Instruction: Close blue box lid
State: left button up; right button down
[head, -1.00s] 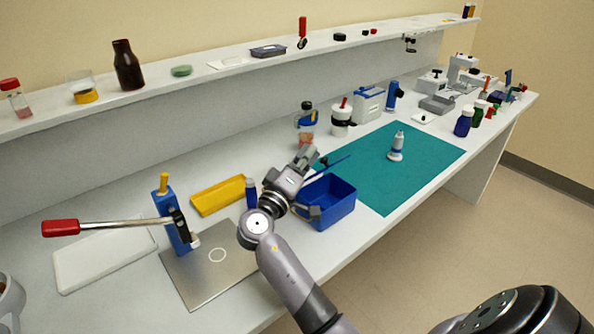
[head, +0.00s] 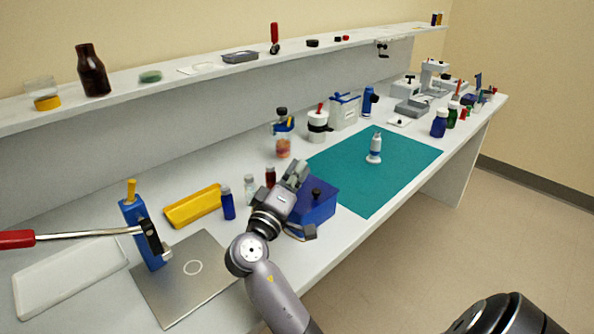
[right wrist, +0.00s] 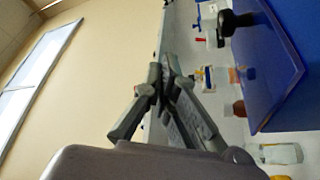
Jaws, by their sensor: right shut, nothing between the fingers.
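The blue box (head: 322,214) stands at the near left edge of the teal mat. Its blue lid (head: 326,188), with a black knob (head: 316,193), lies over the opening. My right arm hides the box's left side, so I cannot tell if the lid sits flush there. The lid (right wrist: 278,75) and its knob (right wrist: 238,22) also show at the right of the right wrist view. My right gripper (head: 298,172) is shut and empty, just left of the lid in the head view. Its fingertips (right wrist: 168,72) meet in the right wrist view. My left gripper is out of view.
Small bottles (head: 249,188) and a yellow tray (head: 193,206) stand left of my gripper. A white spray bottle (head: 374,150) stands on the teal mat (head: 398,176). A metal plate (head: 190,285) lies in front. The near part of the mat is clear.

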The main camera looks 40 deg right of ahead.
jog(key=v, duration=1.2)
